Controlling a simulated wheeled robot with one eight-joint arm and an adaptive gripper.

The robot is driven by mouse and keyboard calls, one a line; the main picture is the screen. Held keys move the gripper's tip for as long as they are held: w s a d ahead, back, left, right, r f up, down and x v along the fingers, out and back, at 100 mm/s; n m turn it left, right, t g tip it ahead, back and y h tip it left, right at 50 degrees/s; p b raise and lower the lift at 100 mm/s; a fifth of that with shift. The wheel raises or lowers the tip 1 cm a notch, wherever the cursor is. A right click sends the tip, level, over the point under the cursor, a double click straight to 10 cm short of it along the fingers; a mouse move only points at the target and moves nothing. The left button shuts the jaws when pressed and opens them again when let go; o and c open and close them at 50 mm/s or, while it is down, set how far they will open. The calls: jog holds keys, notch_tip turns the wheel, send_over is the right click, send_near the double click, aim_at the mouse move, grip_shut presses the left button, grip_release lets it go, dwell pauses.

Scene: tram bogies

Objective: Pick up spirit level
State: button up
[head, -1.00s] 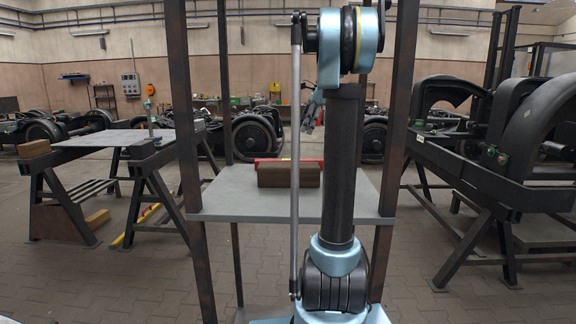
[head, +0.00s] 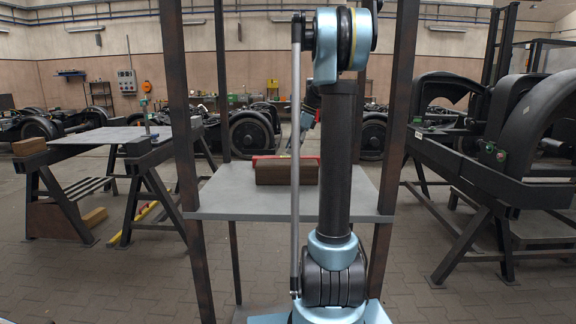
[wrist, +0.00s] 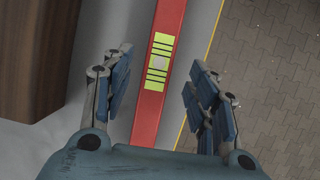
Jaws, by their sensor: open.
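The spirit level is a long red bar with a yellow-green marked vial window. In the wrist view the spirit level (wrist: 169,28) runs up the middle of the picture. In the head view its red edge (head: 308,159) shows behind a brown block on the grey shelf, partly hidden by my arm. My gripper (wrist: 157,95) is open in the wrist view, with one finger on each side of the level. I cannot tell how far above the level the fingertips are. In the head view the gripper is mostly hidden behind my arm.
A brown wooden block (head: 287,172) lies on the grey shelf (head: 230,200), close beside the level. Dark steel posts (head: 180,110) frame the shelf. In the wrist view, the shelf edge and paved floor (wrist: 270,60) lie right of the level. Trestles stand left and right.

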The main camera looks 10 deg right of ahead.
jog(key=shift+x, duration=2.75)
grip_shut()
